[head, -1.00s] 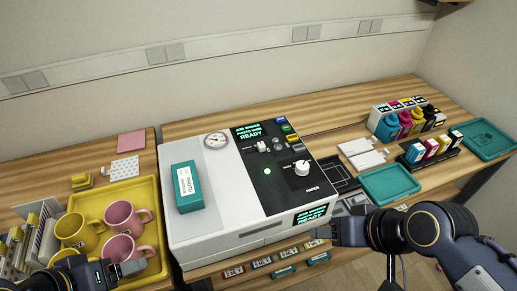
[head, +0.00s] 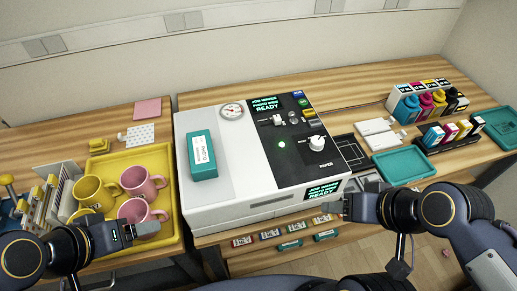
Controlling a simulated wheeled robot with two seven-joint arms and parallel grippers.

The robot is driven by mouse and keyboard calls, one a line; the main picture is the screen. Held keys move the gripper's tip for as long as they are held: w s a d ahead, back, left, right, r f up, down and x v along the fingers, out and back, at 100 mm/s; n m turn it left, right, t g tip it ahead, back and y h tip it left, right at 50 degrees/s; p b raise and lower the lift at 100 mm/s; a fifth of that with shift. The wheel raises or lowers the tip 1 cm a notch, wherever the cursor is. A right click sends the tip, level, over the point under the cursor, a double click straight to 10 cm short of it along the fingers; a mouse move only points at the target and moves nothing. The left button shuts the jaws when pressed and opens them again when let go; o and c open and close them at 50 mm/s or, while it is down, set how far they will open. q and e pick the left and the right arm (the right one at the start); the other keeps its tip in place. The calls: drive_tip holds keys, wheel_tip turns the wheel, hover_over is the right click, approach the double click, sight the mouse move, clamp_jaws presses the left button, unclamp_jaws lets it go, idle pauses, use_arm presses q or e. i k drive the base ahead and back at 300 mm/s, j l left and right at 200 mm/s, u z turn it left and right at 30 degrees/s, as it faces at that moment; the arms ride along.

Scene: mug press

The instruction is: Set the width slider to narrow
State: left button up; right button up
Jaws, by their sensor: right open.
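The white press (head: 228,190) stands on the wooden bench with a black control panel (head: 296,150) on its top right. A small light slider knob (head: 277,119) sits on the upper part of the panel; its label is too small to read. A white round dial (head: 317,143) is lower right of it. My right gripper (head: 344,208) is open and empty, by the press's front right corner, well apart from the slider. My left gripper (head: 146,230) is over the front of the yellow tray near a pink mug; its jaw opening is unclear.
The yellow tray (head: 176,215) holds yellow and pink mugs (head: 142,182). A teal box (head: 202,156) lies on the press lid. Ink bottles (head: 438,100), cartridges (head: 450,133) and a teal tray (head: 403,165) are at the right. Small labelled blocks (head: 270,234) lie in front.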

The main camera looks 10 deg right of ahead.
sight(277, 121)
drive_tip(key=l+u, duration=0.25)
drive_tip(key=u, duration=0.15)
drive_tip(key=i+l+u, duration=0.1)
drive_tip(key=l+u, duration=0.25)
